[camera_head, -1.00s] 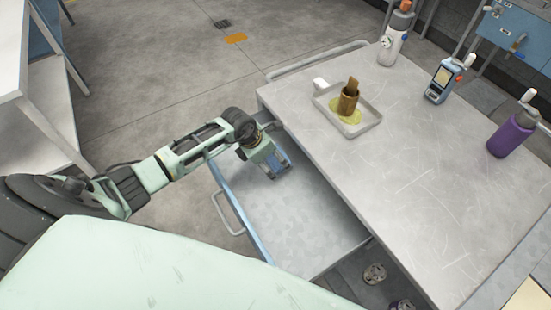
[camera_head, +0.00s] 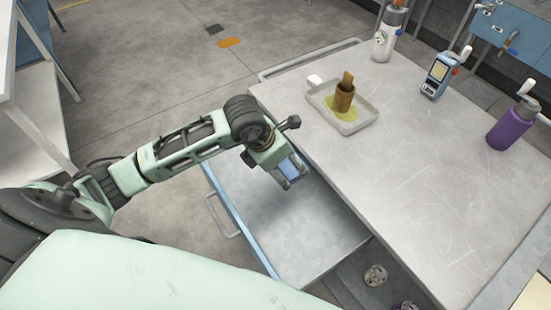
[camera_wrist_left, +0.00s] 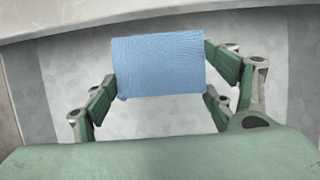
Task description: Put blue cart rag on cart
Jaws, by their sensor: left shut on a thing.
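The blue rag (camera_wrist_left: 160,64) is a folded blue cloth held between the two fingers of my left gripper (camera_wrist_left: 160,95) in the left wrist view. In the head view my left gripper (camera_head: 288,176) is over the open drawer (camera_head: 300,240), close to the side edge of the cart top. A blue patch of the rag (camera_head: 290,167) shows between its fingers there. The grey metal cart (camera_head: 410,190) has a scratched flat top. My right gripper is not in view.
On the cart top stand a tray (camera_head: 355,124) with a brown cup in yellow liquid, a white bottle (camera_head: 385,40), a blue handheld device (camera_head: 437,75) and a purple bottle (camera_head: 507,130). The middle and front of the top are clear.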

